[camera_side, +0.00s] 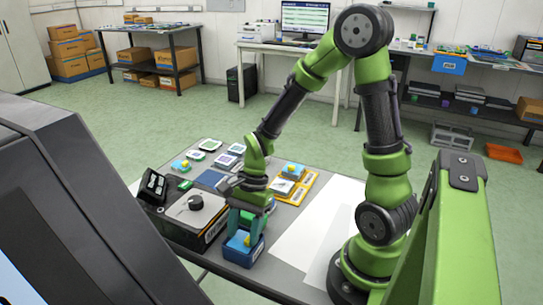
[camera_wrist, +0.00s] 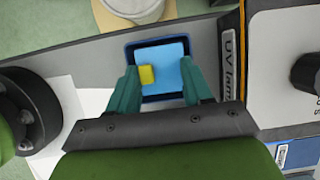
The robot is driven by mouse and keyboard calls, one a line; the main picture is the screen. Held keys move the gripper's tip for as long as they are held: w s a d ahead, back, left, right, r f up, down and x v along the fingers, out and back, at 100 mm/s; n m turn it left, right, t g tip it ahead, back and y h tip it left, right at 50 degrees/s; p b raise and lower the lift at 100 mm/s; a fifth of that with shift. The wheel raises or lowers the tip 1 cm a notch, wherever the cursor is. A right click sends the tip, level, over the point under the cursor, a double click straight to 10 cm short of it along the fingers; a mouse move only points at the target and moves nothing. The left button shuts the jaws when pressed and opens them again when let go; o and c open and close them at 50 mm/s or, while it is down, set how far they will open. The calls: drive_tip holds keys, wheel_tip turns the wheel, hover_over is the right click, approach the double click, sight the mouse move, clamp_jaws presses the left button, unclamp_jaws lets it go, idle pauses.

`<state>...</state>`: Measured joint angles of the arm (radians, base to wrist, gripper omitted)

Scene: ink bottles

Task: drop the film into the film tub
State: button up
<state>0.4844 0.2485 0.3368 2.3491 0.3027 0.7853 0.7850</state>
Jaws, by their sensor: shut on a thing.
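The film tub (camera_side: 243,255) is a small blue open box near the front edge of the table. In the wrist view its dark blue rim (camera_wrist: 130,52) frames a light blue film (camera_wrist: 172,62) with a yellow block (camera_wrist: 147,75) at its left. My gripper (camera_side: 246,229) points down at the tub, its teal fingers shut on the film. In the wrist view the fingers (camera_wrist: 163,88) stand at either side of the film, the left one close to the yellow block. The film looks level with the tub's opening; I cannot tell whether it touches the floor inside.
A grey device with a black knob (camera_side: 195,202) stands left of the tub; the UV lamp label (camera_wrist: 230,50) shows close by in the wrist view. A yellow tray (camera_side: 300,187) and several sample cards lie behind. White sheets (camera_side: 312,222) cover the table to the right.

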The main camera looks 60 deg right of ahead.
idle(0.3)
drive_tip(key=o, duration=0.7)
drive_tip(key=c, duration=0.3)
drive_tip(key=shift+o, duration=0.7)
drive_tip(key=shift+r, duration=0.15)
drive_tip(key=shift+r, duration=0.25)
drive_tip(key=shift+o, duration=1.2)
drive_tip(key=shift+r, duration=2.6)
